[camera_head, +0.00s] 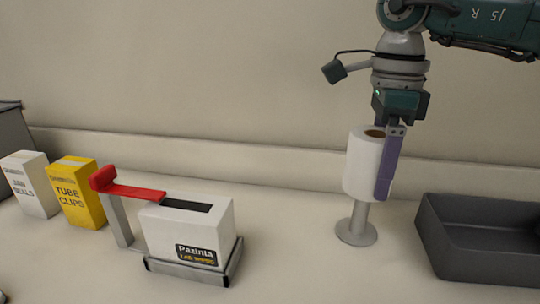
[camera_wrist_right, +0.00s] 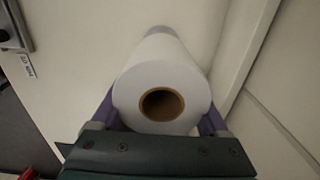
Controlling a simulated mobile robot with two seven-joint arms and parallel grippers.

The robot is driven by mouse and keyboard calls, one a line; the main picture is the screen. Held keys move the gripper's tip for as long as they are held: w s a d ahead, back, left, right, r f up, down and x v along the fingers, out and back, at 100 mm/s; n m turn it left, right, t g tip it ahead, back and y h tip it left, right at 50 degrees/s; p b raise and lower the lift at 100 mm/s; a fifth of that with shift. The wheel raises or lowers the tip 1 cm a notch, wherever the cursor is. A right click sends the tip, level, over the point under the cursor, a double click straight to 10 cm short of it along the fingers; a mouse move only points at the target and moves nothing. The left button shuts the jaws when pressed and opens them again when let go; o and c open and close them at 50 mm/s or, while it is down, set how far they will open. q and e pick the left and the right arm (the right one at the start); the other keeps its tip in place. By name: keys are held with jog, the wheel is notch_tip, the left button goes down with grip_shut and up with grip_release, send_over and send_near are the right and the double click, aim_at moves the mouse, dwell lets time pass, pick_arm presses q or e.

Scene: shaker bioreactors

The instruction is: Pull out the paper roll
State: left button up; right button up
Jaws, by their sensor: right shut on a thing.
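The white paper roll (camera_head: 363,163) with a brown cardboard core stands upright above a grey round-based stand (camera_head: 356,227) at the right of the head view. My right gripper (camera_head: 386,178) comes down from above with its purple fingers along the roll's sides and is shut on it. In the right wrist view the roll (camera_wrist_right: 160,85) sits between the two fingers, its open core facing the camera. The stand's short post shows below the roll; whether the post reaches into the core is hidden. My left gripper is not in view.
A dark grey tray (camera_head: 436,238) stands close to the right of the stand. To the left are a white dispenser box (camera_head: 188,232) in a metal holder with a red lever (camera_head: 130,188), a yellow box (camera_head: 78,192) and a white box (camera_head: 32,184). The wall is behind.

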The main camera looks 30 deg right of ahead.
jog(key=shift+r, duration=0.1)
jog(key=shift+r+p, duration=0.6)
jog(key=shift+r, duration=0.1)
jog(key=shift+r+p, duration=0.6)
